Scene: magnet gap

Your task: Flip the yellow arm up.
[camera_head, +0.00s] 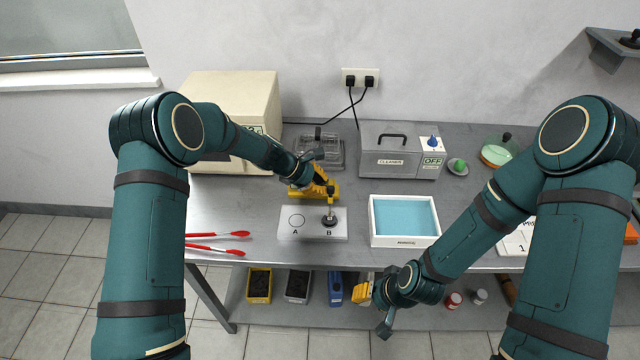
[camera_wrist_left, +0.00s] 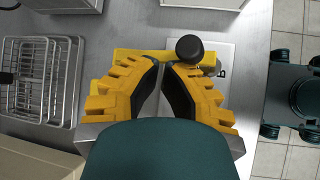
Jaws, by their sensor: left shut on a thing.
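The yellow arm (camera_head: 316,195) sits at the back of a pale plate (camera_head: 312,235) marked A and B, over its right side. In the left wrist view the yellow arm (camera_wrist_left: 132,55) shows as a bar behind my fingertips, with a black knob (camera_wrist_left: 189,48) near its right end. A dark round piece (camera_head: 331,221) is at B; circle A is empty. My left gripper (camera_head: 326,184) is shut on the yellow arm, its fingertips (camera_wrist_left: 163,64) close together there; the exact contact is partly hidden. My right gripper (camera_head: 362,292) hangs low before the table's front edge; its opening is unclear.
A white tray with a blue floor (camera_head: 405,218) stands right of the plate. Red-handled tools (camera_head: 222,235) lie at left. A beige box (camera_head: 232,105), wire rack (camera_head: 322,150) and grey cleaner box (camera_head: 395,150) stand behind. Bins (camera_head: 297,286) sit on the lower shelf.

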